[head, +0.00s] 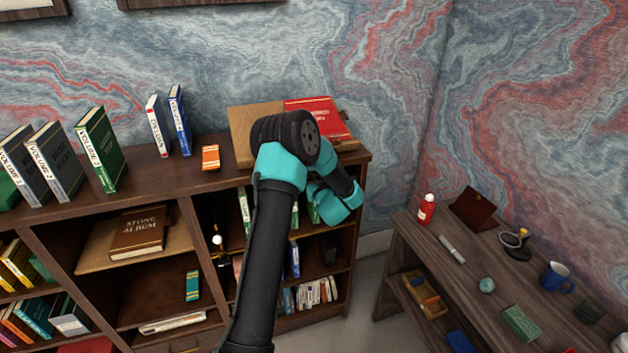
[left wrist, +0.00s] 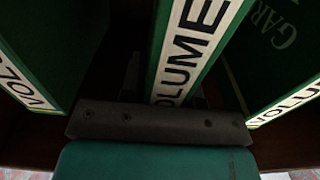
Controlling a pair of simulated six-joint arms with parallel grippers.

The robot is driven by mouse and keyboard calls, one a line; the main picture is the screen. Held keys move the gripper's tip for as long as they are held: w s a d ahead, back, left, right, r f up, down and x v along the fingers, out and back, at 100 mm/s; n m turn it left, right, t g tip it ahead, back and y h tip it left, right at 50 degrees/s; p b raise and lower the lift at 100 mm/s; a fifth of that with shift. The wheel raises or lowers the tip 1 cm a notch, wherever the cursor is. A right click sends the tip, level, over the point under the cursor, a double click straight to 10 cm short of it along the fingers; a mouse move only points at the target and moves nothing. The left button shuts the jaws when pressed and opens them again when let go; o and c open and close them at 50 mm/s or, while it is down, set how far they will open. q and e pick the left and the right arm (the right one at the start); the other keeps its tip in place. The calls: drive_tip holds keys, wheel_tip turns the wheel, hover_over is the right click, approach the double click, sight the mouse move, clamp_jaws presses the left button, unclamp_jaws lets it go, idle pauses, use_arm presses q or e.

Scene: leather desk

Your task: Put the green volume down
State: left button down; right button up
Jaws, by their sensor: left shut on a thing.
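A green volume (left wrist: 196,45) with a white "VOLUME" label on its spine stands slightly tilted in the middle of the left wrist view. My left gripper (left wrist: 160,124) is right at its spine and shut on it; the fingertips are hard to make out. Another green volume (left wrist: 50,45) stands to its left, and a third (left wrist: 285,60), with "GAR..." on its cover, stands to its right. In the head view my left arm reaches into the upper right compartment of the bookcase, where a green book (head: 244,208) shows. The arm hides most of the held volume there. My right gripper is out of view.
The bookcase top (head: 150,180) carries upright volumes, an orange box (head: 210,157) and a red book (head: 318,115) on a wooden stand (head: 240,125). The compartment walls are close around my gripper. A side table (head: 465,265) with small items stands at right.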

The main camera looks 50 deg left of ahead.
use_arm(q)
drive_tip(key=c, duration=0.8)
unclamp_jaws()
drive_tip(key=shift+f, duration=0.1)
drive_tip(key=shift+c, duration=0.2)
drive_tip(key=v, duration=1.2)
